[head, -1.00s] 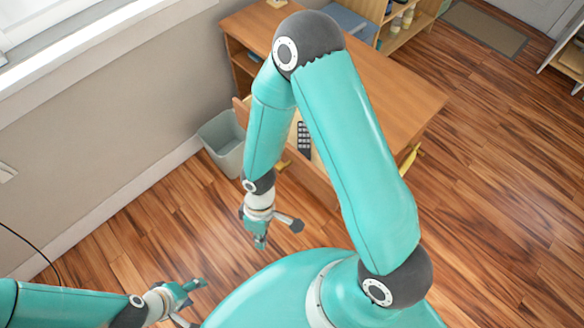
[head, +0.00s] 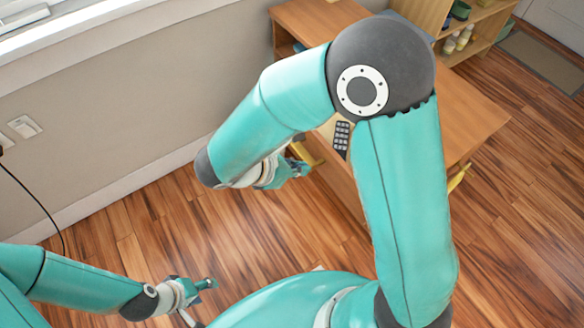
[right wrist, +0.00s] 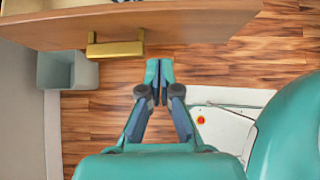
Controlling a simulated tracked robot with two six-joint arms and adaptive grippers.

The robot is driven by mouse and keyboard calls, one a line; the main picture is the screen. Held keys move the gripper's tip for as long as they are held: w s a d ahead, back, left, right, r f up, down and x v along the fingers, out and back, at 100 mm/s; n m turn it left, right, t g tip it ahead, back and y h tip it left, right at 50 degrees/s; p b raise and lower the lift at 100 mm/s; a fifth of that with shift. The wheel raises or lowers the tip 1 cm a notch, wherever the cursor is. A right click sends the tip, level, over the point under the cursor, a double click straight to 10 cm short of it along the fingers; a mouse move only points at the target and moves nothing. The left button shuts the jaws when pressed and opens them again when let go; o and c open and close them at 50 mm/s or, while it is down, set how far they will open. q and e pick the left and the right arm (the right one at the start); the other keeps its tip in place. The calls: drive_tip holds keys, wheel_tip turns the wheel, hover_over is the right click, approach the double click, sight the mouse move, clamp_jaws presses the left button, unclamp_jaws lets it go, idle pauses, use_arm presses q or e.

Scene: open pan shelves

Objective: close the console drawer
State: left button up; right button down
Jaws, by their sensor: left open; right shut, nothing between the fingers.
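The console drawer (right wrist: 200,25) sticks out of the wooden console (head: 470,118), with its front and brass handle (right wrist: 115,48) showing across the top of the right wrist view. In the head view, my right arm covers much of the drawer; a dark keypad-like item (head: 342,138) shows in it, and the handle (head: 304,150) is partly visible. My right gripper (right wrist: 159,72) is shut and empty, just in front of the drawer face and right of the handle in the wrist view. It also shows near the handle in the head view (head: 303,168). My left gripper (head: 201,300) is open and empty, low over the floor.
A grey bin (right wrist: 68,72) stands by the wall, left of the handle in the wrist view; my arm hides it in the head view. Another yellow handle (head: 458,178) shows on the console. A shelf (head: 475,30) stands behind. The wooden floor in front is clear.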

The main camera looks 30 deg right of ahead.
sight(333, 162)
drive_tip(key=d+f, duration=0.1)
drive_tip(key=d, duration=0.1)
drive_tip(key=d+f, duration=0.1)
drive_tip(key=d, duration=0.1)
drive_tip(key=d+f, duration=0.1)
drive_tip(key=d, duration=0.1)
drive_tip(key=shift+w+d+f+b, duration=0.2)
drive_tip(key=shift+f+b, duration=0.15)
drive_tip(key=shift+f, duration=0.05)
drive_tip(key=shift+w+d, duration=0.1)
drive_tip(key=shift+d, duration=0.55)
